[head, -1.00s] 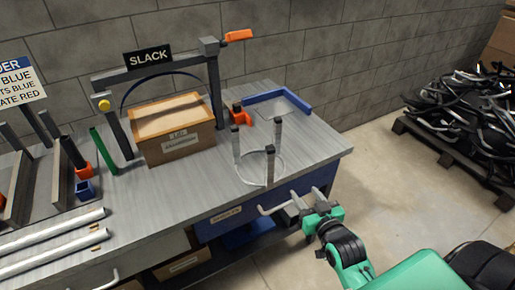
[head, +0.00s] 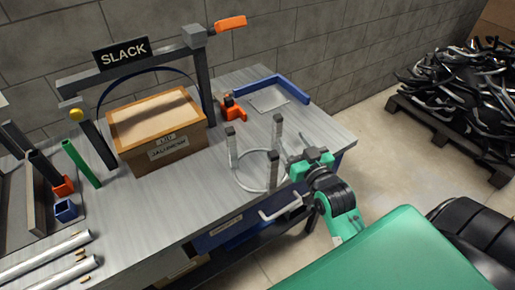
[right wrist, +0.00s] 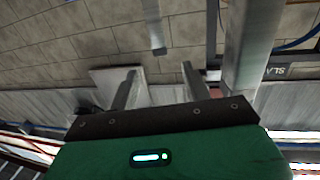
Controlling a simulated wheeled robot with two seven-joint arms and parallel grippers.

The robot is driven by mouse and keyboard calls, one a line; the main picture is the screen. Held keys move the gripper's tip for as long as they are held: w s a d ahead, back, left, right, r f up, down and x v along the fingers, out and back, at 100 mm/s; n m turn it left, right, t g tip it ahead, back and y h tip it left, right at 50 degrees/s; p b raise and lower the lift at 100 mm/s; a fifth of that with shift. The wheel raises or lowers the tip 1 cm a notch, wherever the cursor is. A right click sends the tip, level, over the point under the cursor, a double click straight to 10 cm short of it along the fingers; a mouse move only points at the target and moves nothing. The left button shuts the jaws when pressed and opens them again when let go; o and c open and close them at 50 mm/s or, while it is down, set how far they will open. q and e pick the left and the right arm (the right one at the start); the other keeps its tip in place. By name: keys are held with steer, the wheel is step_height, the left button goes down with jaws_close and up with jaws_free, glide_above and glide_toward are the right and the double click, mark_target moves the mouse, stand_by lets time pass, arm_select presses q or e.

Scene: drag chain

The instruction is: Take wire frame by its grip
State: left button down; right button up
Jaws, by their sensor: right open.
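The wire frame (head: 237,177) looks like a pale ring on the grey bench top, with dark grey upright posts standing around it. I cannot tell which part is its grip. My right gripper (head: 295,152) is open at the ring's right side, close to the right rear post (head: 277,130). Its fingers (right wrist: 160,82) show apart in the right wrist view, with nothing visible held. A large grey post (right wrist: 250,45) stands close by on the right there, and another (right wrist: 156,25) shows above the fingers. Contact is unclear. My left gripper is out of view.
A wooden box (head: 162,137) stands under the SLACK gantry (head: 138,70). An orange clamp-like part (head: 233,108) and a blue corner rail (head: 275,83) lie behind the ring. A drawer handle (head: 281,207) juts from the bench front. Pale tubes (head: 45,258) lie at front left.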

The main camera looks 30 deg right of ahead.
mark_target(280, 122)
steer(key=w, duration=0.4)
steer(key=shift+d, duration=0.2)
steer(key=shift+w, duration=0.4)
steer(key=shift+w+d+p, duration=0.1)
steer(key=shift+w+p, duration=0.15)
steer(key=shift+p, duration=0.1)
steer(key=w, duration=0.2)
steer(key=w+p, duration=0.1)
steer(key=w, duration=0.1)
steer(key=shift+w+d+f, duration=0.1)
steer(key=shift+d, duration=0.2)
steer(key=shift+w, duration=0.2)
jaws_close()
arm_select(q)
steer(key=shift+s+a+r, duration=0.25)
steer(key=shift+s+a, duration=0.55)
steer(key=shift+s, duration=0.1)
